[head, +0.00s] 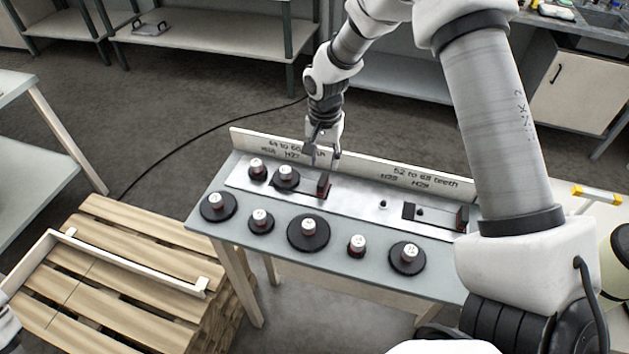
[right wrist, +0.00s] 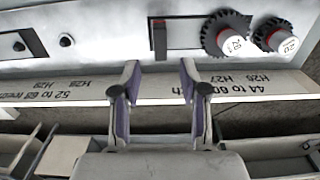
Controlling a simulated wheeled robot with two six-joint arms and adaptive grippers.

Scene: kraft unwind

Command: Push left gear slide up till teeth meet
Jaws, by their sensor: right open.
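The left gear slide (head: 312,188) is a dark plate with a red upright end on the metal strip. A dark gear with a red and white hub (head: 286,178) sits at its left end. A second such gear (head: 257,171) stands just left of it. The right wrist view shows the slide gear (right wrist: 226,38) and other gear (right wrist: 277,36) very close; I cannot tell if teeth touch. The slide's red end (right wrist: 158,38) shows there too. My right gripper (right wrist: 160,82) is open and empty, near the labelled back board, apart from the red end. My left gripper is out of view.
A right slide (head: 435,214) with an empty peg shares the metal strip. Several loose gears, including a large one (head: 308,232), stand along the table's front. A low labelled board (head: 405,178) runs along the back edge. A wooden pallet (head: 130,285) is left.

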